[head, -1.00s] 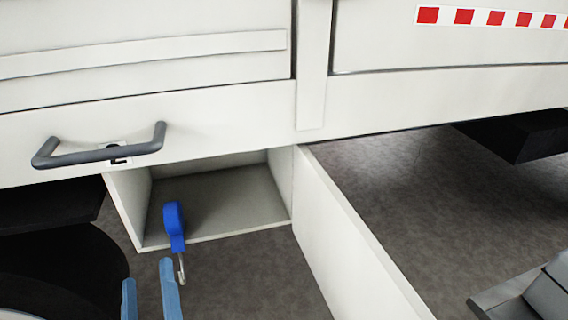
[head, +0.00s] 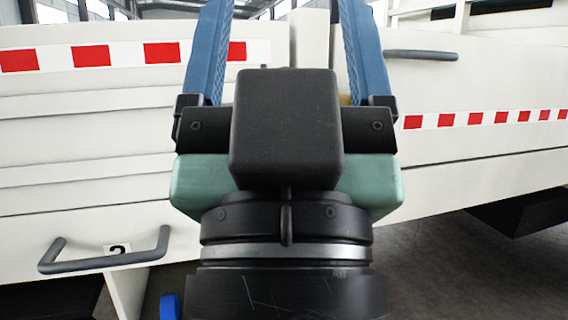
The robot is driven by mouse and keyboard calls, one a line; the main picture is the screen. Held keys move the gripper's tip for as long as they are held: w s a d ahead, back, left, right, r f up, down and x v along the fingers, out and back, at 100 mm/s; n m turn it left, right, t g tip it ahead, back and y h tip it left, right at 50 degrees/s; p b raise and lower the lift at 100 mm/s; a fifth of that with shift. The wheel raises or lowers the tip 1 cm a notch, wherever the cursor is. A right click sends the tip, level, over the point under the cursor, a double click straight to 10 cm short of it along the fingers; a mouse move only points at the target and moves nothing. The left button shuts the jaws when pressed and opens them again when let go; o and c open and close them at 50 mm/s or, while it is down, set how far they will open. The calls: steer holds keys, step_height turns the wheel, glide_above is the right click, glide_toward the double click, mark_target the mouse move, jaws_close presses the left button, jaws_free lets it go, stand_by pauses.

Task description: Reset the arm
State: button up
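My gripper (head: 284,8) is raised in front of the head camera and points up. Its two blue fingers stand wide apart, with their tips at or past the top edge of the picture. No object shows between them, only the white vehicle side (head: 85,185) behind. The black wrist and green housing fill the middle of the view. A small part of a blue tool (head: 170,306) shows at the bottom left, beside my arm. The rest of it is hidden or out of frame.
The vehicle side has red and white strips (head: 480,119), a grey handle (head: 105,260) at lower left with a "2" label, and another handle (head: 420,54) at upper right. A white compartment wall (head: 128,288) shows below. Open floor (head: 440,270) lies at lower right.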

step_height(320, 180, up, 29)
steer(key=p, duration=2.6)
steer(key=shift+p, duration=0.4)
steer(key=shift+a+f, duration=0.15)
steer(key=shift+c, duration=0.4)
